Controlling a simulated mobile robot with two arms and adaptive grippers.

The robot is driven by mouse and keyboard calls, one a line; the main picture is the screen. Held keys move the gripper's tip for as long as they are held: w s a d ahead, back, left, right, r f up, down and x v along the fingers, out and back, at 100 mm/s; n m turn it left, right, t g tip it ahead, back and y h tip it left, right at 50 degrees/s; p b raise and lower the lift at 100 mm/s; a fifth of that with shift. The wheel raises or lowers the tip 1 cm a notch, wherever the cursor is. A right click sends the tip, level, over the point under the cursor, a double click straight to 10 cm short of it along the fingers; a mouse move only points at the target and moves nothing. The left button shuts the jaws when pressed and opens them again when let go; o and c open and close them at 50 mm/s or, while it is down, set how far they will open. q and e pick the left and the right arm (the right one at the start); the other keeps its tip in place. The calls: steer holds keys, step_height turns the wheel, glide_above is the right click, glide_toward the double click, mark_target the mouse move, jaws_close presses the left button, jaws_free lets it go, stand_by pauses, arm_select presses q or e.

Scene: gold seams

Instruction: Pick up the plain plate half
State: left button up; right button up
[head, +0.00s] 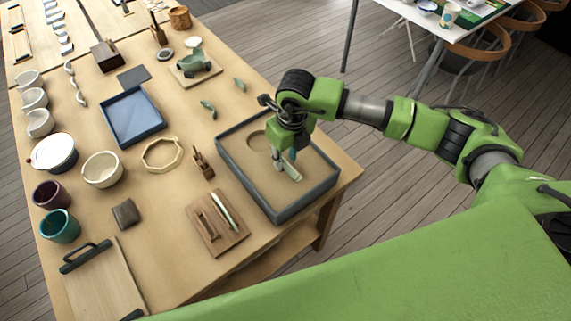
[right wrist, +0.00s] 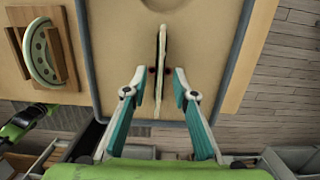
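The plain plate half (right wrist: 161,55) stands on edge in the sand of a grey-rimmed tray (right wrist: 88,60), seen almost edge-on in the right wrist view. My right gripper (right wrist: 158,74) is open, with one teal finger on each side of the plate half and a gap on both sides. In the head view my right gripper (head: 284,160) is low over the tray, and the pale plate half (head: 292,171) shows partly behind it. A green and black part of my left arm shows small at the lower left of the right wrist view; its fingers cannot be made out.
A wooden board (head: 207,238) left of the tray bears a pale half-disc piece (head: 224,211), which shows dark marks in the right wrist view (right wrist: 42,52). A small wooden tool stand (head: 203,170) is near the tray's left wall. Bowls, cups and a blue tray (head: 131,116) stand farther left.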

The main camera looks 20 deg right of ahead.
steer(key=shift+f+b, duration=0.2)
steer(key=shift+b, duration=0.15)
stand_by(0.3)
jaws_close()
